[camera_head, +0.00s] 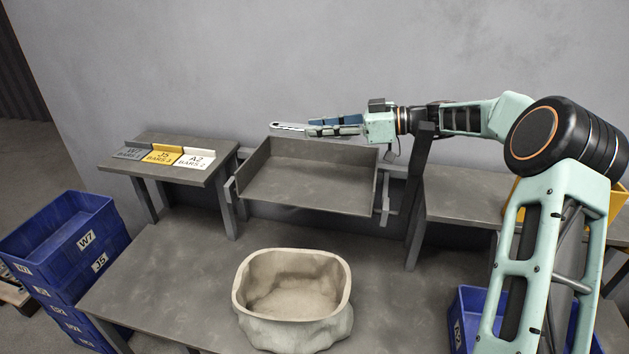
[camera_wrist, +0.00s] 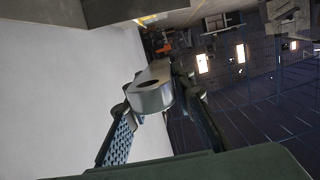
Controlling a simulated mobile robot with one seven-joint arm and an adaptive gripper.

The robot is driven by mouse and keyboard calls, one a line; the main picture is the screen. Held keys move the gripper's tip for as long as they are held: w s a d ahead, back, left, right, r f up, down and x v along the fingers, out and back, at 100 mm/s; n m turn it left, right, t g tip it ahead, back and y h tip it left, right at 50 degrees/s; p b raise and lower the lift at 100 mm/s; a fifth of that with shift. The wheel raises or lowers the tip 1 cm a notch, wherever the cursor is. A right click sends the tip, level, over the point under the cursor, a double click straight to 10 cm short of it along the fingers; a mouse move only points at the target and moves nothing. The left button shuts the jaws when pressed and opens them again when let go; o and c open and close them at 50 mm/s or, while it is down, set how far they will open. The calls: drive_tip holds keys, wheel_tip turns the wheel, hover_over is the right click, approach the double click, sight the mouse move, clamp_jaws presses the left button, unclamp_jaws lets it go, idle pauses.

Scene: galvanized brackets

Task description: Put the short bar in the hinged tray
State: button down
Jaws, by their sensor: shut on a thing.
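The short bar (camera_head: 288,127) is a grey galvanized piece with a round-holed end. My gripper (camera_head: 335,127) is shut on it and holds it level in the air, above the back edge of the hinged tray. In the wrist view the bar (camera_wrist: 153,92) shows its hole between my fingertips; the rest of its length is hard to make out. The hinged tray (camera_head: 306,190) is a grey, low-walled tray between side supports at the back of the bench. Its floor looks empty.
A beige stone-like basin (camera_head: 340,312) stands on the bench in front of the tray. A side table (camera_head: 215,167) with label plates (camera_head: 162,155) is at left. Blue crates (camera_head: 70,235) stack at far left; another blue crate (camera_head: 465,310) is at lower right. A dark post (camera_head: 418,195) stands right of the tray.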

wheel_tip(320, 180, down, 9)
drive_tip(key=shift+f+b, duration=0.2)
drive_tip(key=shift+b, duration=0.4)
drive_tip(key=shift+f+b, duration=0.3)
drive_tip(key=shift+b, duration=0.15)
drive_tip(key=shift+f+b, duration=0.35)
drive_tip(key=shift+b, duration=0.25)
drive_tip(key=c, duration=1.7)
unclamp_jaws()
drive_tip(key=shift+f, duration=0.15)
drive_tip(key=shift+o, duration=0.2)
drive_tip(key=shift+s, duration=0.1)
drive_tip(key=shift+p, duration=0.3)
